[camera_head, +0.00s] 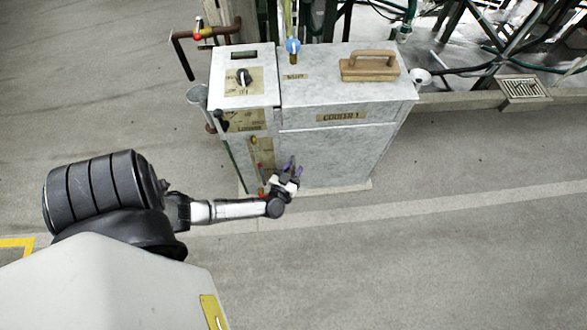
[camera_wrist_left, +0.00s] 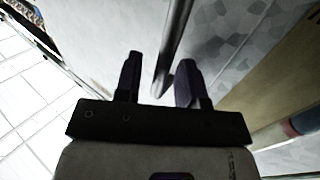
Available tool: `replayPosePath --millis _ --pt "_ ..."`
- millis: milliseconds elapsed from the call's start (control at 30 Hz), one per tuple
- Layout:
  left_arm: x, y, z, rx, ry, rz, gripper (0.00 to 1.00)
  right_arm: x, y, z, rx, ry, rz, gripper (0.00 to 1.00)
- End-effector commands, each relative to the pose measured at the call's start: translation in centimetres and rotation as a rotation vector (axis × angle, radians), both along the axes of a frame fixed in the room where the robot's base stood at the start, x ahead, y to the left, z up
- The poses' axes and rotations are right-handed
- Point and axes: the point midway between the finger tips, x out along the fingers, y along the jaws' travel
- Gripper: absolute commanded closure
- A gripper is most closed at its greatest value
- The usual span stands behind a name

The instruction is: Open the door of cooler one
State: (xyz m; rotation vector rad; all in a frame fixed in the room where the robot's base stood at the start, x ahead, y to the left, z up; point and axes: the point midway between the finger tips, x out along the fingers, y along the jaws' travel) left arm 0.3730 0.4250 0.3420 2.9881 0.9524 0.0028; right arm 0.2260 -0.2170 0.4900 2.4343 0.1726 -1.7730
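Cooler one (camera_head: 390,85) is a grey metal cabinet labelled "COOLER 1". Its front door (camera_head: 335,155) looks shut in the head view. My left gripper (camera_head: 292,167) is at the lower left part of the door front. In the left wrist view, the left gripper (camera_wrist_left: 158,72) has its two dark fingers apart. A metal bar handle (camera_wrist_left: 178,40) runs between the fingers, closer to the right one, and neither finger is clearly closed on it. In the head view the handle is hard to make out near the gripper. My right gripper is not in view.
A wooden-handled block (camera_head: 369,66) lies on the cooler's top. A control box with a dark knob (camera_head: 244,77) sits at its left, with brown pipes (camera_head: 180,55) beyond. A floor drain (camera_head: 522,87) is at the right. The floor in front of the cooler is clear.

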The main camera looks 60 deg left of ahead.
Motion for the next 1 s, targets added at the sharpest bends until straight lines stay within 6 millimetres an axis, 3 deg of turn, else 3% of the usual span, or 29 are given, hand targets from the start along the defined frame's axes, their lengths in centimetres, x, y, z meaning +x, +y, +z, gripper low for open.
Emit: replayPosePath --millis 233,600,1000 --pt "0.03 0.01 0.03 0.0 0.0 0.0 0.65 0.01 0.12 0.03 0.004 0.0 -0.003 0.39" --pt "0.01 0.0 0.01 0.0 0.0 0.0 1.0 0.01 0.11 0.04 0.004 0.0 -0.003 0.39" --pt "-0.07 -0.05 0.02 -0.001 -0.001 0.003 1.0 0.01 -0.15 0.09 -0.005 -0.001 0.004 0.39"
